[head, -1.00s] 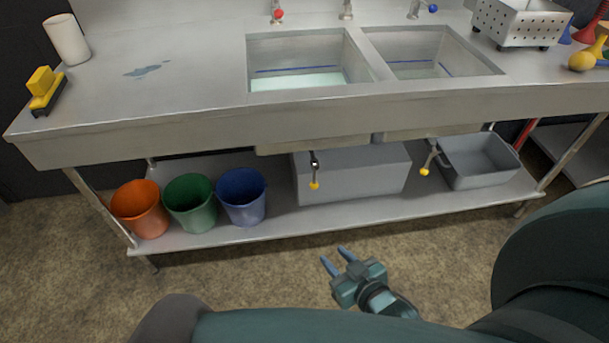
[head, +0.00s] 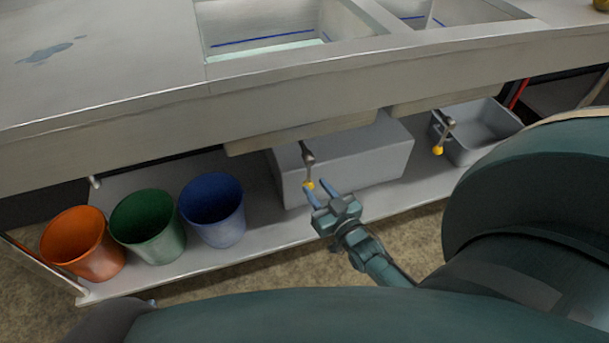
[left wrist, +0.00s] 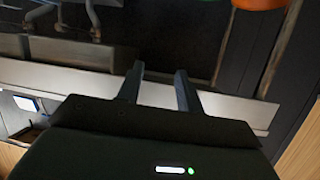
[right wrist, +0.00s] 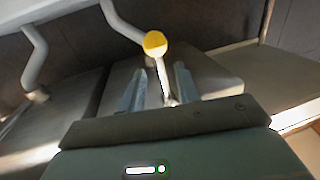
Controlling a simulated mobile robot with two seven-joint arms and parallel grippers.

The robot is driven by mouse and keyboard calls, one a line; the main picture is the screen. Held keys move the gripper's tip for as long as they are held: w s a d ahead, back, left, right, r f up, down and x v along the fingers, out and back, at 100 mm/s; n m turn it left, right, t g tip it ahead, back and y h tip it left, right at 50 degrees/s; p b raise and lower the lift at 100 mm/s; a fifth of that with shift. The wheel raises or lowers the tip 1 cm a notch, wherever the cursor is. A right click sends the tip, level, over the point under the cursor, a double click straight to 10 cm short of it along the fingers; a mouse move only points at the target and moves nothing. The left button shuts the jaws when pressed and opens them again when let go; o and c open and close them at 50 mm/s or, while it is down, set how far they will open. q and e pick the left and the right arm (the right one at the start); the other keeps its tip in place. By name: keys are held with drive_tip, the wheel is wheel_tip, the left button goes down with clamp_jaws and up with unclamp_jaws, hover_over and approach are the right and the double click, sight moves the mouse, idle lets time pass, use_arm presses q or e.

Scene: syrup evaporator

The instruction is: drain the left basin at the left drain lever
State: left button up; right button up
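The left drain lever (head: 307,156) hangs under the left basin (head: 262,32), a metal rod with a yellow knob at its lower end. Some pale liquid with a blue line above it shows in the basin. My right gripper (head: 318,188) is open, its fingertips close to the yellow knob. In the right wrist view the lever's rod (right wrist: 166,82) appears between the two open fingers (right wrist: 158,82), with its knob beyond them; contact cannot be told. My left gripper (left wrist: 160,82) is open and empty in the left wrist view, and out of the head view.
The right drain lever (head: 443,130) hangs to the right. On the lower shelf stand a grey box (head: 370,155), a grey tub (head: 480,135), and orange (head: 84,250), green (head: 148,230) and blue (head: 212,210) buckets. The counter's front edge (head: 200,112) overhangs the levers.

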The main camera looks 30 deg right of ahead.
sight(310, 180)
use_arm(q)
drive_tip(key=shift+w+d+t+h+b, duration=0.15)
drive_tip(key=shift+w+t+h+b, duration=0.2)
drive_tip(key=shift+t+b, duration=0.25)
use_arm(e)
drive_tip(key=w, duration=0.6)
drive_tip(key=shift+w+d, duration=0.1)
drive_tip(key=shift+w, duration=0.15)
clamp_jaws()
